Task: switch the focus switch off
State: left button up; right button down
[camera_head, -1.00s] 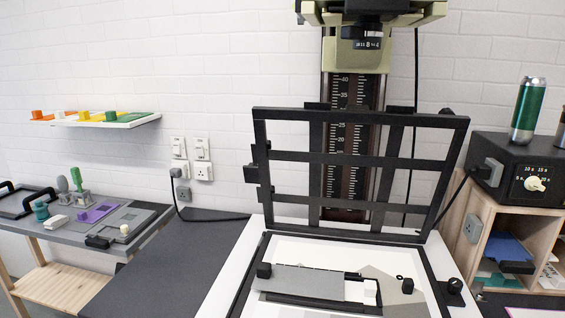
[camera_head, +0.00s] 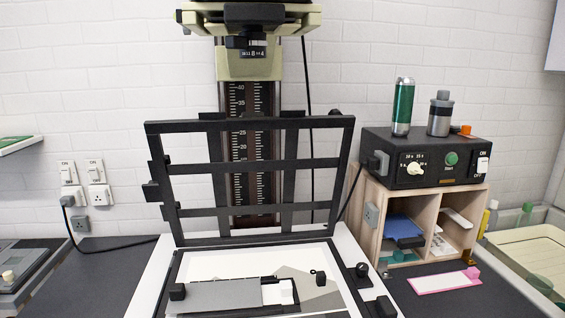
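A black timer box (camera_head: 432,157) stands on a wooden shelf unit at the right. On the right of its front is a white rocker switch (camera_head: 482,166), with ON printed above it and OFF below. It looks like the focus switch, but I cannot read a name on it. Which way the rocker is tipped is too small to tell. The box also has a cream dial (camera_head: 414,168) and a green Start button (camera_head: 452,158). Neither of my grippers is in view.
The enlarger column (camera_head: 248,130) stands in the middle, with a raised black easel frame (camera_head: 250,167) before it. A green canister (camera_head: 403,107) and a grey bottle (camera_head: 440,114) stand on the box. Two wall switches (camera_head: 68,172) (camera_head: 96,171) are at left.

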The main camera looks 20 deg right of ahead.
aim_at(483, 162)
jog(key=z, duration=1.75)
jog(key=i+l+u, duration=0.1)
jog(key=u, duration=0.25)
jog(key=l+u, duration=0.35)
jog(key=i+l+u, duration=0.1)
jog(key=u, duration=0.25)
jog(key=l+u, duration=0.25)
jog(key=l, duration=1.65)
